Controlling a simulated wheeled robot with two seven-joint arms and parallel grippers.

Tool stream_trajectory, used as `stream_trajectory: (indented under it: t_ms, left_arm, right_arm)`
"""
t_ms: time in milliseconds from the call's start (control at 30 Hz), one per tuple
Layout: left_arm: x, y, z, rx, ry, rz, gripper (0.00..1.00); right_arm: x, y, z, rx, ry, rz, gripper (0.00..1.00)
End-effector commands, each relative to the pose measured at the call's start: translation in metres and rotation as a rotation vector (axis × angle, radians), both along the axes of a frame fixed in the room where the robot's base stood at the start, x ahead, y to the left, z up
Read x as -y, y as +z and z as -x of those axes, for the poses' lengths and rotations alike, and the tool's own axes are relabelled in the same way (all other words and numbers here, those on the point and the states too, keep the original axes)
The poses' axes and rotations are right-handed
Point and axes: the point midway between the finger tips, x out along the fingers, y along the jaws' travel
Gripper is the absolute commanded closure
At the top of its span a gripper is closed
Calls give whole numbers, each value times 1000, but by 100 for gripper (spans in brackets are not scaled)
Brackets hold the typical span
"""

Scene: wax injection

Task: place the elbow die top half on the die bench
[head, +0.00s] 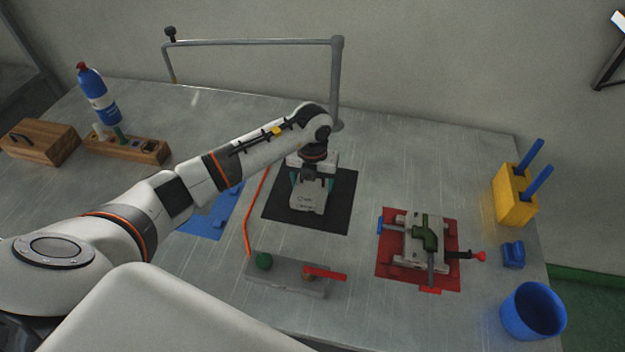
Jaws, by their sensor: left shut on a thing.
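My left gripper (311,179) is over the black mat (342,217), pointing down. Its teal fingers are on either side of a light grey block, which appears to be the elbow die top half (307,200). The gripper is shut on it. The gripper body hides the far side of the block, and I cannot tell whether it touches the mat. On the red mat (391,271) at the right stands a light grey fixture (407,252) with a green elbow-shaped piece (425,236) across it. My right gripper is not in view.
A grey slab (287,281) with a green ball and red handle lies in front, beside an orange cord (247,226). A blue mat (207,225) is partly under my left arm. A blue cup (532,311) and yellow holder (514,195) stand at right. A metal rail (255,42) rises behind.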

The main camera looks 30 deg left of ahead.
Motion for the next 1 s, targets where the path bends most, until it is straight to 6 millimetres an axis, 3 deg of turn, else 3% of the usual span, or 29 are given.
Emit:
stream_trajectory:
  t_ms: [333,367,500,867,1000]
  left_arm:
    - [0,-2,-2,5,0,1,80]
    - [0,-4,-1,2,0,0,24]
    - [0,-3,-1,2,0,0,4]
    - [0,3,-1,4,0,1,4]
    - [-1,23,-2,8,0,0,4]
  right_arm:
    - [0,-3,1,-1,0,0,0]
    - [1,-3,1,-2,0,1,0]
    - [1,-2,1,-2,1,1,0]
    - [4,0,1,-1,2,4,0]
    - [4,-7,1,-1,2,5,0]
